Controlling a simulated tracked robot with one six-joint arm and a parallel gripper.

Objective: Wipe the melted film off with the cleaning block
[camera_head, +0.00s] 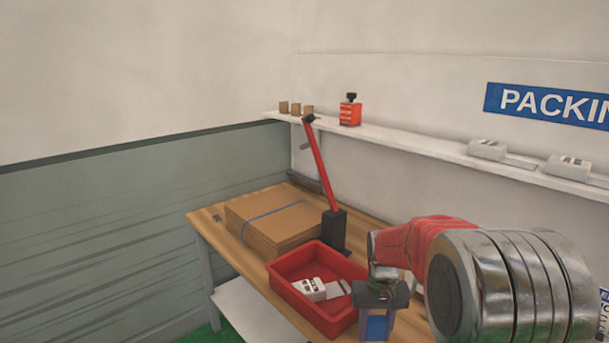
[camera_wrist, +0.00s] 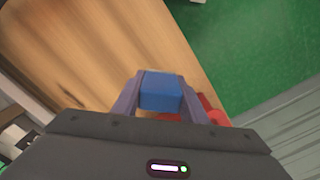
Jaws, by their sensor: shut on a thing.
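My gripper (camera_head: 377,308) is in front of the red tray's right side in the head view, pointing down. It is shut on a blue block (camera_head: 376,328), which I take as the cleaning block. In the wrist view the blue block (camera_wrist: 160,92) sits between the two fingers of my gripper (camera_wrist: 160,80), over the wooden table edge. A press-like device with a long red lever (camera_head: 321,165) and a dark base (camera_head: 334,231) stands on the table behind the tray. I cannot make out any melted film in either view.
The wooden table (camera_head: 208,222) holds a stack of brown cardboard (camera_head: 268,222) and a red tray (camera_head: 330,319) with a white tool (camera_head: 308,289) in it. A wall shelf (camera_head: 420,149) carries an orange-red container (camera_head: 350,112) and white tools. Green floor (camera_wrist: 260,45) lies beyond the table edge.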

